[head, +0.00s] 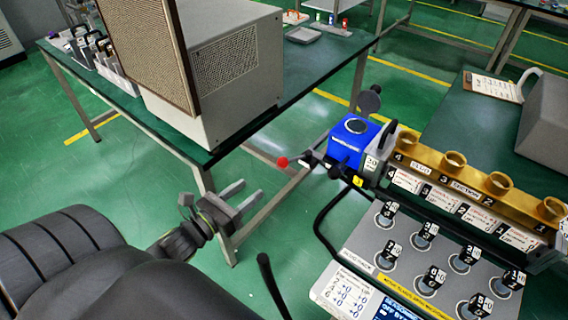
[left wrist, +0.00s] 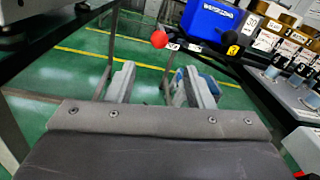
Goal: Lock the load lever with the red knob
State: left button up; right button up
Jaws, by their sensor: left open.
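The red knob (head: 282,162) sits at the left end of the dark load lever (head: 303,160), which sticks out to the left of a blue unit (head: 352,142) on the gold waveguide assembly. In the left wrist view the red knob (left wrist: 159,39) shows above and beyond the fingers, with the blue unit (left wrist: 208,20) to its right. My left gripper (head: 250,197) is open and empty, below and left of the knob and apart from it. Its two fingers also show in the left wrist view (left wrist: 160,85). My right gripper is not seen.
A gold waveguide (head: 475,184) with several round ports runs right from the blue unit. A grey panel with several black-topped knobs (head: 422,236) stands in front of it. A table with a large beige box (head: 235,80) stands behind left.

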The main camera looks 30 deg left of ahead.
aim_at(279, 164)
pick_arm(q)
jog(key=w+p, duration=0.2)
jog(key=w, duration=0.2)
jog(key=w+d+p, duration=0.1)
jog(key=w+p, duration=0.1)
jog(key=w, duration=0.2)
jog(key=w+p, duration=0.2)
jog(key=w, duration=0.2)
jog(key=shift+d+r, duration=0.15)
jog(key=shift+d, duration=0.2)
jog(key=shift+w+d, duration=0.1)
jog(key=shift+w, duration=0.65)
